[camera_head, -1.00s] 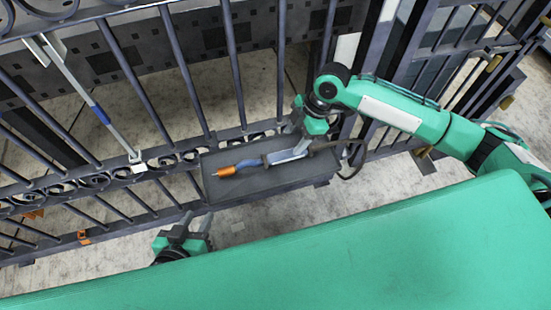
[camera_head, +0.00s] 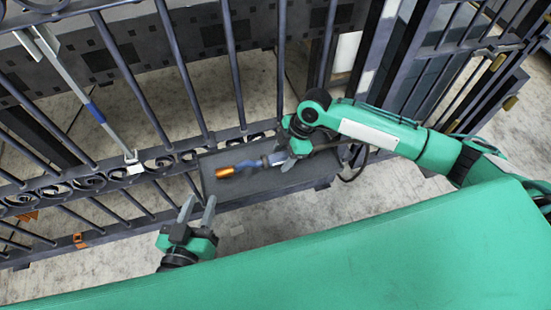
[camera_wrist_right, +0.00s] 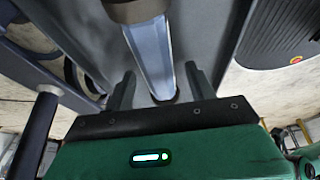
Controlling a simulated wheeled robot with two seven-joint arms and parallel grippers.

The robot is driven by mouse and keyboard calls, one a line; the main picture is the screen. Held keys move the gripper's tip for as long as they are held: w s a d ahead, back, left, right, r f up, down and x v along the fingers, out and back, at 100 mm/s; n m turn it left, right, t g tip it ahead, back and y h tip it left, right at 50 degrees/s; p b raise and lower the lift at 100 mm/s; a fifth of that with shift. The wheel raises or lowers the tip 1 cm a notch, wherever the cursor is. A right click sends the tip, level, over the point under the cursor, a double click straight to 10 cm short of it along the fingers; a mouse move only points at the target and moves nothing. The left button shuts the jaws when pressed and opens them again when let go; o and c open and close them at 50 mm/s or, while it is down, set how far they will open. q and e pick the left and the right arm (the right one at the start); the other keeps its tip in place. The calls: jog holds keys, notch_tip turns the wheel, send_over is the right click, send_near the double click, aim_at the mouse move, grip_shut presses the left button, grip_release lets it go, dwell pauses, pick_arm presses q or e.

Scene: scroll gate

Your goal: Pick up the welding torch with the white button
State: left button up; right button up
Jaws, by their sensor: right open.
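The welding torch (camera_head: 250,163), with an orange tip and a blue neck, lies on a dark grey shelf (camera_head: 215,187) in front of the gate. My right gripper (camera_head: 283,158) is at the torch's handle and hides part of it in the head view. In the right wrist view, the pale blue-grey handle (camera_wrist_right: 150,52) runs between the two open fingers of the right gripper (camera_wrist_right: 158,82). Whether a finger touches it, I cannot tell. No white button shows. My left gripper (camera_head: 198,210) is open and empty, in front of the shelf.
The dark metal gate (camera_head: 233,70) with scrollwork stands behind the shelf. A dark cable (camera_head: 365,160) loops at the shelf's right end. A grey-blue rod (camera_head: 75,85) is at the upper left. Bare floor (camera_head: 290,212) shows in front of the shelf.

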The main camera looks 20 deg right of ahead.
aim_at(277, 155)
pick_arm(q)
jog(key=shift+r+p, duration=0.35)
jog(key=shift+r, duration=0.05)
pick_arm(e)
jog(key=shift+f, duration=0.25)
dwell(0.4)
jog(key=c, duration=1.2)
pick_arm(q)
jog(key=shift+f, duration=0.1)
